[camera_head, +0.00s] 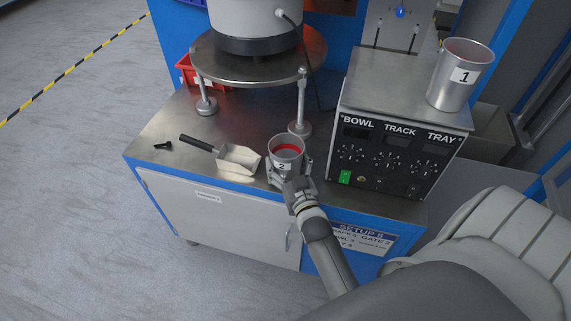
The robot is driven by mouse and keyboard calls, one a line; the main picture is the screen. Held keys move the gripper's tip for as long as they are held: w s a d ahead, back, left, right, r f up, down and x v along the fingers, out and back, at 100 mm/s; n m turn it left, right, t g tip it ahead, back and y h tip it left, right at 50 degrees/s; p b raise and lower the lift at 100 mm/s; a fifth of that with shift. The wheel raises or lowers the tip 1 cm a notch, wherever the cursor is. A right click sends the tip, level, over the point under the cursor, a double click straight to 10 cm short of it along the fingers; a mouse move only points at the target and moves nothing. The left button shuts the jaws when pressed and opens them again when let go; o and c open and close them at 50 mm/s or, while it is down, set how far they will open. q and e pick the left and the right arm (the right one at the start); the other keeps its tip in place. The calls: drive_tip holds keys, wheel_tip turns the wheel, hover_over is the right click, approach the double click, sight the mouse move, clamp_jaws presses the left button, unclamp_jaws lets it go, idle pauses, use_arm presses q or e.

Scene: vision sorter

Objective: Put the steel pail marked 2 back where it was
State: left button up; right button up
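The steel pail marked 2 (287,150) stands upright near the front edge of the steel worktop, left of the control box. Its label faces me and a red band or red contents shows inside its rim. My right gripper (289,172) reaches in from the front, with its fingers on both sides of the pail's lower part; they look closed against it. Whether the pail's base touches the worktop is hidden by the gripper. The steel pail marked 1 (459,82) stands on top of the control box. My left gripper is not in view.
The control box (396,150), with BOWL, TRACK and TRAY dials, stands close right of the pail. A scoop (239,160) lies to the left, with a small black part (163,145) beyond it. The round bowl stand (258,66) has legs behind the pail.

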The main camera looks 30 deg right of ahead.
drive_tip(key=shift+r, duration=0.1)
drive_tip(key=o, duration=1.7)
drive_tip(key=shift+c, duration=0.2)
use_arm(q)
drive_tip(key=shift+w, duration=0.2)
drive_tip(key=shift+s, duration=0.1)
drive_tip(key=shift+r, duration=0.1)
